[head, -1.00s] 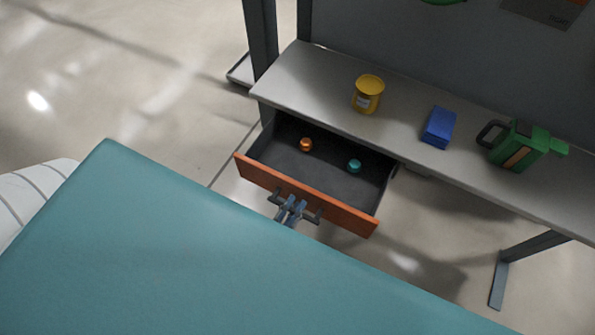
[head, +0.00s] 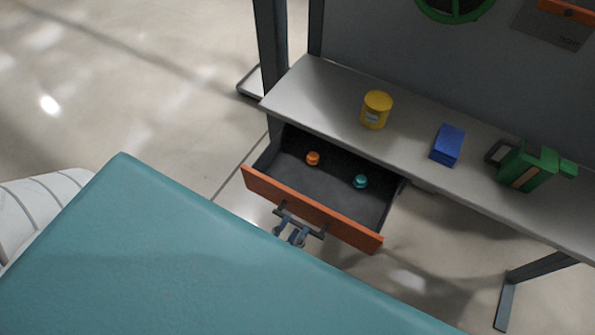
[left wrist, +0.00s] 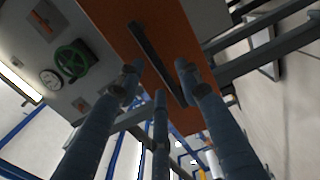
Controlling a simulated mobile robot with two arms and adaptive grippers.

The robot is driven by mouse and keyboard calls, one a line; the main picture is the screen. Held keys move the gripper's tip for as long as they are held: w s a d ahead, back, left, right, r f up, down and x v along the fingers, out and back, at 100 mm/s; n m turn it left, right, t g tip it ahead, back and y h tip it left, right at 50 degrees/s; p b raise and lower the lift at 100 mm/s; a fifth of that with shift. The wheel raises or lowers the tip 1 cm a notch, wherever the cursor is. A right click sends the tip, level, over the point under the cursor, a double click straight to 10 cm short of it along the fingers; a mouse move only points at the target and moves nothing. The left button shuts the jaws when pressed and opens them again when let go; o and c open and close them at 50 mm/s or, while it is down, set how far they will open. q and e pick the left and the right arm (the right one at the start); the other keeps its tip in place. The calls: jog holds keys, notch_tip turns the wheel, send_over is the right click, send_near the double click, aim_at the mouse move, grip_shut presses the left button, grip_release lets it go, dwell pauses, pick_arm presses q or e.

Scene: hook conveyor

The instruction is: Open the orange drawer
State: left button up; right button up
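The orange drawer (head: 340,222) stands pulled out from under the grey workbench. Its dark inside shows an orange ball-like item (head: 313,158) and a teal one (head: 360,181). A dark bar handle (head: 309,227) is on the drawer's front. My left gripper (head: 291,236) is at the handle's near side, with its fingers spread. In the left wrist view the fingers (left wrist: 158,78) are apart, in front of the orange front (left wrist: 110,22) and the handle (left wrist: 150,52). They do not look clamped on the bar. My right gripper is not in view.
On the workbench (head: 325,88) stand a yellow can (head: 376,109), a blue box (head: 447,146) and a green canister (head: 530,168). A grey bench leg (head: 507,298) stands at the right. The floor beside the drawer is clear.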

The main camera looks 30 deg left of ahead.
pick_arm(q)
jog(key=s, duration=0.8)
jog(key=shift+s+a, duration=0.15)
jog(key=shift+s, duration=0.2)
